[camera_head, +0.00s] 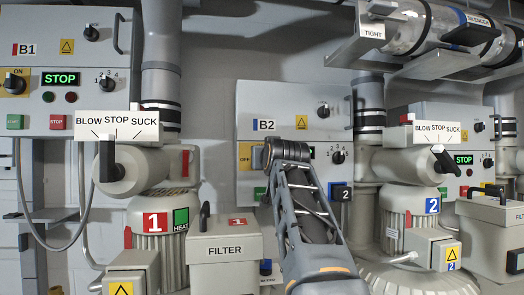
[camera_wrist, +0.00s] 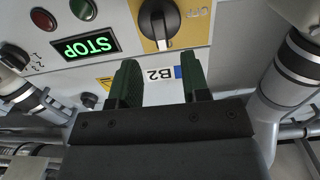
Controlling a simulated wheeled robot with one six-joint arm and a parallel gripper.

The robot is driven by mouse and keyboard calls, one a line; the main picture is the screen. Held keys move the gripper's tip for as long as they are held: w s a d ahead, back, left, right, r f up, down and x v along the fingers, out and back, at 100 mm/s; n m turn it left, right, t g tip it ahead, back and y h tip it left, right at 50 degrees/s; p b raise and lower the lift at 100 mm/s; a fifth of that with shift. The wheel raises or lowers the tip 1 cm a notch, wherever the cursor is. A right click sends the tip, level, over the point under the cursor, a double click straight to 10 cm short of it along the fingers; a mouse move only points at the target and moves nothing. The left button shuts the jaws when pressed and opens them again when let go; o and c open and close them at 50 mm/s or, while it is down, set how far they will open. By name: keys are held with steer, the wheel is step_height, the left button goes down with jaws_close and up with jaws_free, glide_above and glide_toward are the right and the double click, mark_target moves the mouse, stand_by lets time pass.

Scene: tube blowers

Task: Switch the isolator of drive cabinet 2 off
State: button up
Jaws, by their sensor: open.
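Drive cabinet 2 is the grey box labelled B2 (camera_head: 285,112). Its isolator has a yellow plate (camera_head: 245,158) marked OFF; my gripper (camera_head: 287,150) covers much of it in the head view. In the wrist view, which is upside down, the isolator's round black knob (camera_wrist: 157,18) shows at the top. Its handle lies up-down in the picture with a pale mark at the lower end, and OFF stands to its right. My gripper (camera_wrist: 162,82) is open and empty, its two green fingers below the knob in the picture, apart from it.
A lit green STOP display (camera_wrist: 85,46) and red and green buttons sit beside the isolator. Cabinet B1 (camera_head: 70,47) hangs at left. A filter box (camera_head: 222,250) and blower 1 (camera_head: 155,215) stand left of my arm. Grey pipes (camera_wrist: 295,65) run beside the cabinet.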

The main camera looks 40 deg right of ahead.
steer(key=shift+p+x, duration=1.05)
steer(key=shift+x, duration=1.8)
jaws_close()
